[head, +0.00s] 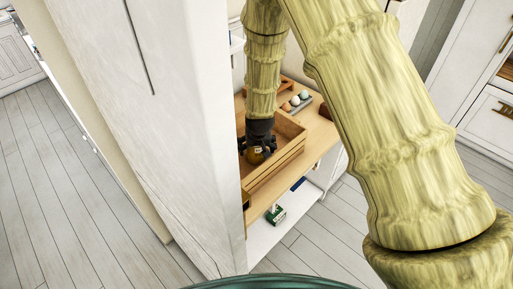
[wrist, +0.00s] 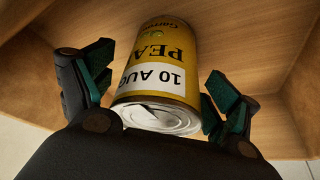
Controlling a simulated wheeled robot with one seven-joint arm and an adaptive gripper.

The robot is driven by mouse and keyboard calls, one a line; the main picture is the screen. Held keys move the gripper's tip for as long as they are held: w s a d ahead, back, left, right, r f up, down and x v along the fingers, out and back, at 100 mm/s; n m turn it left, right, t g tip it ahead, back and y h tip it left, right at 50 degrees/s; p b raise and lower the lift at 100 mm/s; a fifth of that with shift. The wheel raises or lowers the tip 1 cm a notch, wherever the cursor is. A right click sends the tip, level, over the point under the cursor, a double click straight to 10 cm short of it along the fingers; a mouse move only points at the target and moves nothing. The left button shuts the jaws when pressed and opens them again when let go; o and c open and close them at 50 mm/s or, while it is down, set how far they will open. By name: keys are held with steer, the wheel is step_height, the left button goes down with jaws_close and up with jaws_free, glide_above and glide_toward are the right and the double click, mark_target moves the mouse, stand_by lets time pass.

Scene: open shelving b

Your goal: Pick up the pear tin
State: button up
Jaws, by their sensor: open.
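The pear tin (wrist: 158,68) is a yellow can with a white date label and "PEA" lettering, in a wooden crate. In the wrist view it is between the two open fingers of my gripper (wrist: 157,95), with a visible gap on the left side and a smaller one on the right.
The wooden crate (head: 278,170) has slatted walls close around my gripper. Behind it a tray of eggs (head: 296,102) rests on the wooden shelf (head: 318,140). A green box (head: 275,214) stands on the white lower shelf (head: 262,238). A tall white panel (head: 190,120) is close on the left.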

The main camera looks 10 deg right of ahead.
steer(key=c, duration=1.5)
steer(key=shift+o, duration=0.2)
